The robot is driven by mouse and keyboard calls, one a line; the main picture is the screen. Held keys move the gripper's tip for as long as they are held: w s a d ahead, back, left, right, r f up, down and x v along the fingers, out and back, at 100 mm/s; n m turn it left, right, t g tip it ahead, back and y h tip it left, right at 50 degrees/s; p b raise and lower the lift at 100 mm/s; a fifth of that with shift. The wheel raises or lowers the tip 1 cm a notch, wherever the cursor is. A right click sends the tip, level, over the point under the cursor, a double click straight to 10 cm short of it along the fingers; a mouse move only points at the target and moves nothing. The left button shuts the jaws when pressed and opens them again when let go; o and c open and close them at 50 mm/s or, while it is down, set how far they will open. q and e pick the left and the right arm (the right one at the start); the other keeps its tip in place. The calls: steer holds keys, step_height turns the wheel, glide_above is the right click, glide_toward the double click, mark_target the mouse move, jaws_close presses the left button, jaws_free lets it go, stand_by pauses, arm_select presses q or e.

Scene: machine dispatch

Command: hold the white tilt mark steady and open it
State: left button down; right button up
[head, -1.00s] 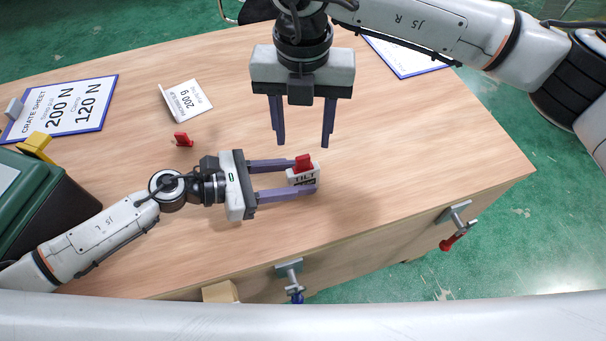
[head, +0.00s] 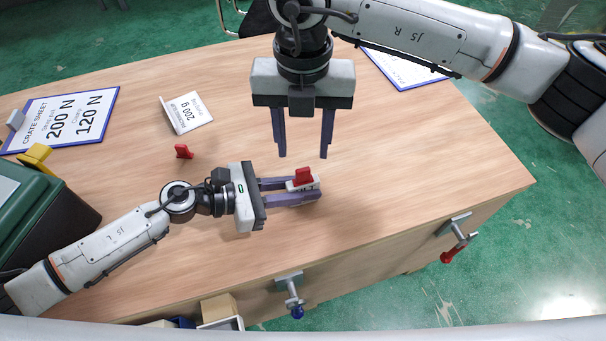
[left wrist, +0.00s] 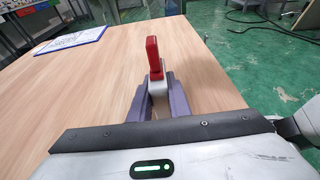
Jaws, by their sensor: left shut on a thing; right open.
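The white tilt mark (head: 297,184) has a red tab (head: 304,175) standing up on top. My left gripper (head: 305,191) is shut on its white body, one finger on each side, low over the table. In the left wrist view the red tab (left wrist: 153,58) rises above the white part (left wrist: 157,87) between the fingers (left wrist: 157,97). The lettering on the mark's front is mostly hidden by the near finger. My right gripper (head: 303,156) is open and empty, pointing down just behind and above the mark.
Another red piece (head: 183,151) lies on the wooden table (head: 420,200) to the left. A folded packing slip card (head: 188,114), a crate sheet (head: 65,118) and a dark green bin (head: 40,205) are further left. Clamps with a blue (head: 297,312) and a red handle (head: 449,256) hang at the front edge.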

mark_target(303, 169)
step_height(303, 169, down, 8)
steer(key=n, duration=0.4)
stand_by(0.6)
jaws_close()
steer(key=shift+r, duration=0.25)
stand_by(0.7)
steer(key=shift+r, duration=1)
